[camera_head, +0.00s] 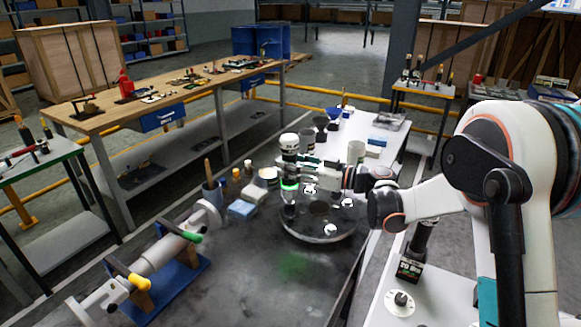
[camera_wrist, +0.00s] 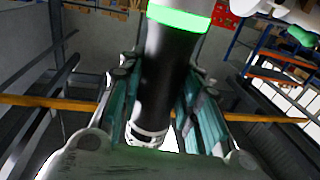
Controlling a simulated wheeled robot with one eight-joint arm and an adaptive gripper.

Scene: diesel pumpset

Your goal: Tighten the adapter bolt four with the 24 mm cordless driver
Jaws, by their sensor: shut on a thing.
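My gripper (camera_head: 296,164) is shut around a cordless driver (camera_head: 289,144) with a white top and a green band, held about upright. In the wrist view, the driver's black body (camera_wrist: 165,80) lies between the teal finger pads of my gripper (camera_wrist: 165,110). The driver's lower end is over the left part of a round dark adapter plate (camera_head: 318,222) on the bench. Bright bolt heads show on the plate, one near the front (camera_head: 330,229) and one at the right (camera_head: 347,202). I cannot tell which is bolt four, or whether the driver touches a bolt.
A shaft assembly on a blue stand (camera_head: 170,275) is at the front left of the bench. A blue box (camera_head: 241,209), small bottles and a tool cup (camera_head: 213,192) stand left of the plate. Another driver (camera_head: 411,262) stands on the right table.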

